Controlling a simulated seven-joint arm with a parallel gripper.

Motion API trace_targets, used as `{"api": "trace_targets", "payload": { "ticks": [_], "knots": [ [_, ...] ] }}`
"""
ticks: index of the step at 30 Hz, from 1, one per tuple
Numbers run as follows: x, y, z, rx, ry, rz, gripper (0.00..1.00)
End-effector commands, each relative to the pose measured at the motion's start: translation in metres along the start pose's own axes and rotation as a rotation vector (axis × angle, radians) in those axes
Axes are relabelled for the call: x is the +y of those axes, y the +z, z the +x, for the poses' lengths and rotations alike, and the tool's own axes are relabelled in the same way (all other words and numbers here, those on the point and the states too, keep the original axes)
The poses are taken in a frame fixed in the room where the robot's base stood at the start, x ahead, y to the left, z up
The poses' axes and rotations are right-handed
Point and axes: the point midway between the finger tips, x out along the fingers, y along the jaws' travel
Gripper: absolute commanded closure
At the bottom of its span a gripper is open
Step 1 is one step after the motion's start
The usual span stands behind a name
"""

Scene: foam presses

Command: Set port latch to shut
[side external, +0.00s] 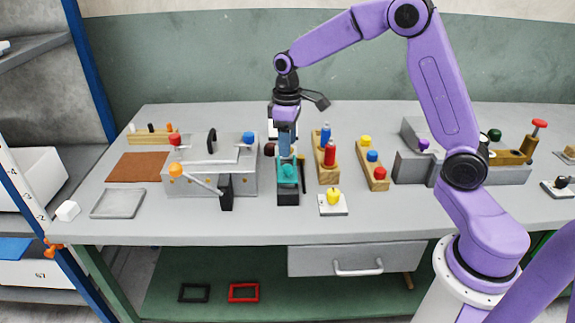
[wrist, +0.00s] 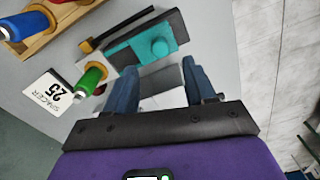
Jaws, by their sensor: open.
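No readable label marks the port latch, so I cannot tell which part it is. A teal slide with a round teal knob (side external: 288,171) sits on a dark block near the table's front middle. It also shows in the wrist view (wrist: 131,50), just beyond my fingertips. My gripper (side external: 287,152) points down over this block. In the wrist view my gripper (wrist: 157,72) has its two blue fingers apart with nothing between them. Left of it stands a grey press (side external: 213,180) with a black handle, red and blue knobs, and an orange-ball lever (side external: 197,183).
A wooden rack (side external: 327,173) with red and blue bottles stands close right of my gripper. A white plate (side external: 333,209) bears a yellow piece. In the wrist view a card (wrist: 47,95) reads SPACER 25. Another grey press (side external: 413,168) stands further right. The front table strip is clear.

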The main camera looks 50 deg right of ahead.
Motion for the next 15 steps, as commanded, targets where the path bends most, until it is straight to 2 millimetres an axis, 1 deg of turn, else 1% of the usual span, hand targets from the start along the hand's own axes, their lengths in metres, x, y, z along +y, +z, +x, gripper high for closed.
{"api": "trace_targets", "payload": {
  "ticks": [1,6,12,15],
  "knots": [
    [0.0,0.001,0.011,-0.005,-0.002,-0.001,0.46],
    [0.0,0.001,0.042,-0.005,-0.002,0.0,0.46],
    [0.0,0.0,0.067,-0.002,-0.001,0.0,0.46],
    [0.0,0.0,0.074,-0.001,0.0,-0.001,0.46]
  ]
}}
